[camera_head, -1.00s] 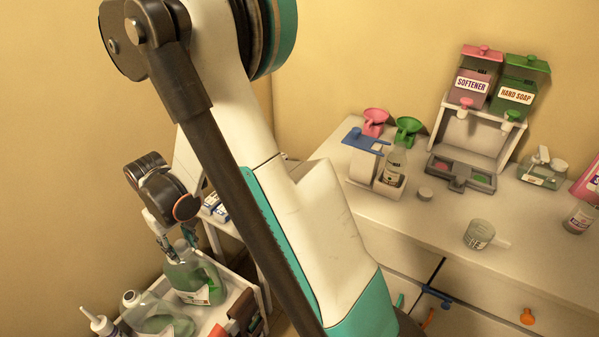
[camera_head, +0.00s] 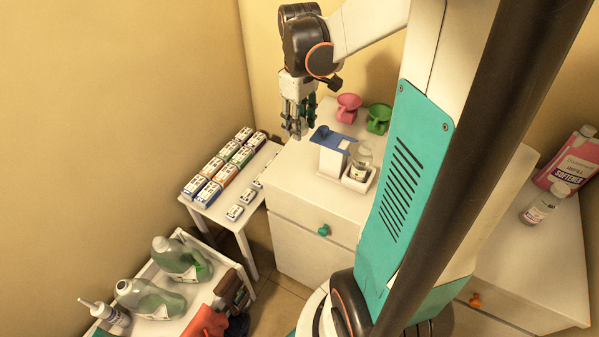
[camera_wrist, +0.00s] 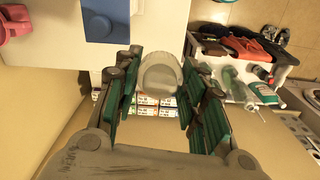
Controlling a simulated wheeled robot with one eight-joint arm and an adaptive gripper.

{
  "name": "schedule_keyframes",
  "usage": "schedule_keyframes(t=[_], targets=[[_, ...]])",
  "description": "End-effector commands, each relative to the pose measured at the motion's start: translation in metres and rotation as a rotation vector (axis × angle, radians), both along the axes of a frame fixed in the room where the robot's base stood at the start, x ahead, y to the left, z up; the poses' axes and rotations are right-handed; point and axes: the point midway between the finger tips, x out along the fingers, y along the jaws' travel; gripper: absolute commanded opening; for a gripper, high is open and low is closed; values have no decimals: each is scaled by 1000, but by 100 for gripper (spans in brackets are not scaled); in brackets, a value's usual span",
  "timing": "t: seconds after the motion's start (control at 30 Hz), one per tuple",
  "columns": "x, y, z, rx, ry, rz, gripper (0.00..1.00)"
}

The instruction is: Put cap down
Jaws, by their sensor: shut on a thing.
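My gripper (camera_head: 297,131) is above the left end of the white counter (camera_head: 285,185), left of the blue-topped stand. In the wrist view, the fingers of my gripper (camera_wrist: 160,88) are shut on a round, pale cap (camera_wrist: 160,72), which sits between their tips. In the head view the cap is hidden or too small to make out among the fingers.
A stand with a blue plate (camera_head: 332,138) holds a clear bottle (camera_head: 361,160). Boxes fill a side table (camera_head: 237,212). Green jugs (camera_head: 180,262) stand on a cart.

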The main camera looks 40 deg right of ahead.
Motion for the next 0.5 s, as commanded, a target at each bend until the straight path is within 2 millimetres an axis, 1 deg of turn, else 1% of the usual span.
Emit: schedule_keyframes(t=[0.5], targets=[[0,0,-122,0,0,0,13]])
